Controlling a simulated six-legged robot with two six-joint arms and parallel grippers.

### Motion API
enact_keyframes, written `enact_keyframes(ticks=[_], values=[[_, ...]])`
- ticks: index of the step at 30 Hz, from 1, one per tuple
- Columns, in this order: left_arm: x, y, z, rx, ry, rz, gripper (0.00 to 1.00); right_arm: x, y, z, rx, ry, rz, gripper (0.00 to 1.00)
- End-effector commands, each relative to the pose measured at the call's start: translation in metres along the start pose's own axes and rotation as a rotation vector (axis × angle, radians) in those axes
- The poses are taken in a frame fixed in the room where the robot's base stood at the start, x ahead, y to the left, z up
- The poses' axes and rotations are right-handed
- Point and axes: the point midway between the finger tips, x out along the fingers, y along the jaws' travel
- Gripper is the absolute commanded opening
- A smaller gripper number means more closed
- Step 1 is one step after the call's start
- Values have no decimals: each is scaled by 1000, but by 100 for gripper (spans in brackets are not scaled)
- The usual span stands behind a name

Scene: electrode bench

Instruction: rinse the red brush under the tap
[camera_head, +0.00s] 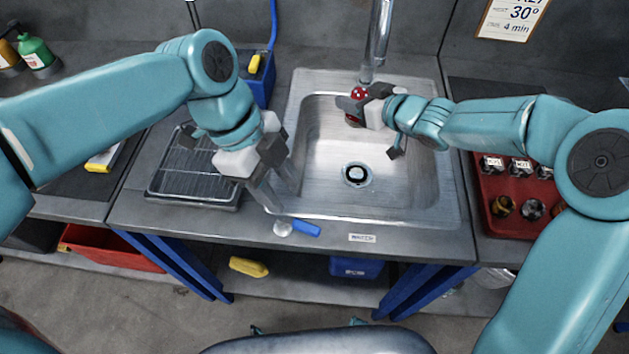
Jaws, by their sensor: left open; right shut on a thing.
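The red brush (358,92) is in my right gripper (354,105), over the back of the steel sink (420,190). Only red parts of it show around the dark fingers; its bristles are hidden or too small to tell. The chrome tap (379,40) comes down just behind and above it, with its lower end close to the brush. I cannot tell whether water runs. My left gripper (277,188) is open and empty above the front left part of the sink.
A blue-handled brush (306,228) lies on the front counter edge. A wire rack tray (190,190) is left of the sink, and a blue bin (262,92) behind it. A red tray (515,225) with several fittings stands at right. The drain (356,174) is uncovered.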

Motion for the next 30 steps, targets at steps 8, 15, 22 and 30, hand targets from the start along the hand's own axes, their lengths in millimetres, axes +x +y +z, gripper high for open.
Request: enact_keyframes(ticks=[8,15,22,30], values=[[61,1,0,1,-1,4,45,0,0,0,0,1,0,17],[90,0,0,0,0,2,45,0,0,0,0,1,0,17],[94,0,0,0,0,-1,45,0,0,0,0,1,0,17],[93,0,0,0,0,-1,0,0,0,0,0,1,0,17]])
